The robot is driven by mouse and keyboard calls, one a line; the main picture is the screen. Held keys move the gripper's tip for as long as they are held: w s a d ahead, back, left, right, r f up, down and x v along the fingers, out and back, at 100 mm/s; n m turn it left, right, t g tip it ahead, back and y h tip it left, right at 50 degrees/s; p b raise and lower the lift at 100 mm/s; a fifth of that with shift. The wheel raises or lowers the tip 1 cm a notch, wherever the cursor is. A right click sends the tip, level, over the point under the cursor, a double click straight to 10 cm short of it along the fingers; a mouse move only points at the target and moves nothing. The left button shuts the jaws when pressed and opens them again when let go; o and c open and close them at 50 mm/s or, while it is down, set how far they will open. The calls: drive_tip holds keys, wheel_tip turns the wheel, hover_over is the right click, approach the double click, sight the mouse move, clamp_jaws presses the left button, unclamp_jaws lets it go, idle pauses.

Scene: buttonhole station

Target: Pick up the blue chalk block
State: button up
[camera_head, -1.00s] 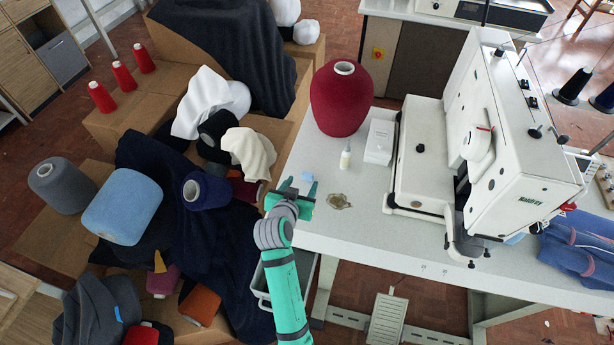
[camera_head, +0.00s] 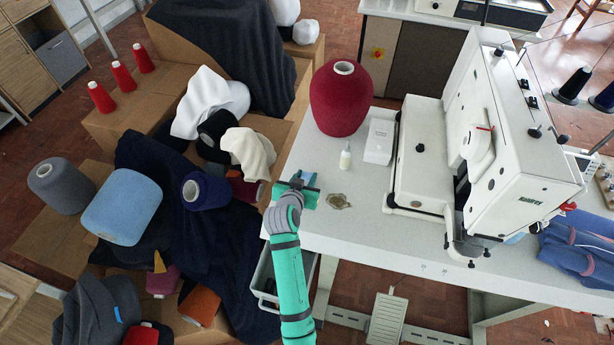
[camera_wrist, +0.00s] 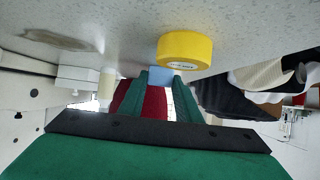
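The blue chalk block (camera_wrist: 160,72) shows in the wrist view as a small light-blue piece between the tips of my two green fingers. I cannot tell whether either finger touches it. My gripper (camera_wrist: 161,82) is open, with a gap between the fingers through which the red yarn cone (camera_wrist: 150,100) shows. In the head view my gripper (camera_head: 306,186) is low over the left edge of the white table (camera_head: 362,232) and hides most of the block there.
A yellow round item (camera_wrist: 185,50) lies close beside the block. A small glue bottle (camera_head: 345,157), a white box (camera_head: 380,141), a brass-coloured piece (camera_head: 339,201) and the big red cone (camera_head: 342,100) stand or lie nearby. The sewing machine (camera_head: 520,140) fills the right side.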

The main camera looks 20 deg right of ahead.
drive_tip(key=shift+r, duration=0.4)
wheel_tip(320, 180, up, 2)
drive_tip(key=shift+r, duration=0.1)
drive_tip(key=s+a+r, duration=0.1)
drive_tip(key=s+r, duration=0.9)
drive_tip(key=s, duration=0.4)
drive_tip(key=shift+a, duration=0.15)
